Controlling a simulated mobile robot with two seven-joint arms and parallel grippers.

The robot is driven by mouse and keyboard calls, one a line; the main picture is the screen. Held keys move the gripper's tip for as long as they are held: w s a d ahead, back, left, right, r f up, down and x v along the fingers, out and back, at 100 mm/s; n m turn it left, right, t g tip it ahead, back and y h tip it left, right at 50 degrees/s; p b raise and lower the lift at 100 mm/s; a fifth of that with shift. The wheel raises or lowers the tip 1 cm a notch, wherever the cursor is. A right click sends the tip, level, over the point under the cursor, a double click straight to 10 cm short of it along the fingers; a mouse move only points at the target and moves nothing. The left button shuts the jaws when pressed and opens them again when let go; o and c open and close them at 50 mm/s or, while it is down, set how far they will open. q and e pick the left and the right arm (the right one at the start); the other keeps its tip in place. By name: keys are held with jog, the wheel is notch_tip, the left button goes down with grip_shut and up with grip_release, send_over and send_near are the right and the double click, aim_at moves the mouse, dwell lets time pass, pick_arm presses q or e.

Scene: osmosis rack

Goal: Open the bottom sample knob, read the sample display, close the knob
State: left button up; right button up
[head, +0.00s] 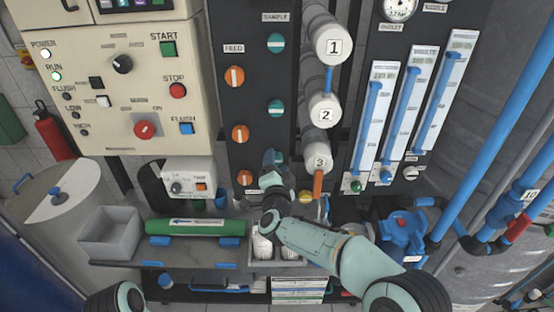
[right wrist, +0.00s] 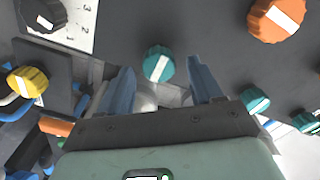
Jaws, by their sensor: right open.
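My right gripper (head: 269,160) is at the lower end of the black panel's SAMPLE column, below two teal knobs, the top one (head: 276,43) and the middle one (head: 276,108). In the head view it covers the place of the bottom sample knob. In the right wrist view a teal knob (right wrist: 158,65) with a tilted white bar shows between the open fingertips. I see no finger closed on it, and cannot tell whether they touch it. I cannot pick out a sample display. Only part of my left arm shows, at bottom left.
Orange FEED knobs (head: 235,77) stand left of the sample knobs. White numbered tubes (head: 317,158) stick out close to the right. Below are a grey shelf (head: 125,262), a green cylinder (head: 196,227) and a grey bin (head: 110,232). Blue pipes (head: 478,110) run at the right.

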jog(key=shift+w, duration=0.7)
jog(key=c, duration=1.1)
jog(key=shift+o, duration=0.2)
